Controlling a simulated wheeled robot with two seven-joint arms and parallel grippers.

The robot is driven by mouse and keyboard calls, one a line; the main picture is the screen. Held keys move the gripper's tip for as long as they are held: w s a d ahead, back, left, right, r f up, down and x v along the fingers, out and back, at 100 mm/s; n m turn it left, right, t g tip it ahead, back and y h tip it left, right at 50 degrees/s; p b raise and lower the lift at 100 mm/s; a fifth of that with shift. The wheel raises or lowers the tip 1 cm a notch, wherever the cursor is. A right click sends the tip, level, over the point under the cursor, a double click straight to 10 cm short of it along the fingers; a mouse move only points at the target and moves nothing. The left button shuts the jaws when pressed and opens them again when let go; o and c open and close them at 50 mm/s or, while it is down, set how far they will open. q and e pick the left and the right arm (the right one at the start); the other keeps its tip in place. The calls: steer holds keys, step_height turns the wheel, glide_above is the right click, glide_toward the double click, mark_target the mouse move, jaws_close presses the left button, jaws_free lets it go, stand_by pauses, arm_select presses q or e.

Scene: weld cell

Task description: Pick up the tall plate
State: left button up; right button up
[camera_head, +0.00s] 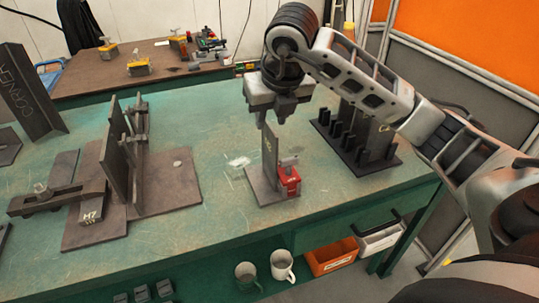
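A tall, narrow grey plate (271,155) stands upright on a flat square base plate (262,191) near the middle of the green table. A small red block (289,181) sits against its right side on the base. My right gripper (274,120) points down just above the plate's top edge, its fingers apart. I cannot tell whether the plate's top reaches between the fingers. A larger dark plate (117,153) stands upright on another base at the left, with clamps beside it. My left gripper is not in view.
A dark rack with several upright posts (357,147) stands right of the gripper. A tall angled piece marked CORNER (27,95) stands at far left. A brown table (123,68) with small tools is behind. Mugs (283,265) and an orange bin (331,257) sit below the tabletop's front edge.

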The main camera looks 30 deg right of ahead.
mark_target(270, 126)
steer(key=shift+p+x, duration=0.3)
steer(key=shift+x, duration=3.05)
steer(key=shift+d, duration=0.1)
jaws_close()
steer(key=shift+w+r, duration=0.1)
steer(key=shift+r, duration=0.05)
